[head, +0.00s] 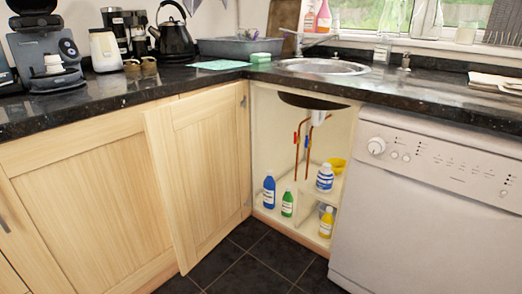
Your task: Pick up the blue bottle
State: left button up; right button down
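The blue bottle (269,190) stands upright on the floor of the open corner cupboard under the sink, at its left side. It has a pale label and a light cap. A shorter green bottle (287,204) stands just right of it. A white bottle with a blue label (324,177) stands on a small raised shelf further right. A yellow bottle (326,222) stands lower, at the front right. Neither of my grippers shows in the head view.
The cupboard door (205,170) stands open on the left. Copper pipes (308,150) hang inside, and a yellow bowl (337,164) sits at the back right. A dishwasher (425,200) borders the opening on the right. The dark tiled floor (255,262) in front is clear.

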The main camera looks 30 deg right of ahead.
aim_at(269, 187)
jog(key=i+j+z, duration=0.1)
jog(key=i+j, duration=0.2)
jog(key=i+j+z, duration=0.1)
jog(key=i+j, duration=0.2)
jog(key=j, duration=0.2)
jog(key=z, duration=1.65)
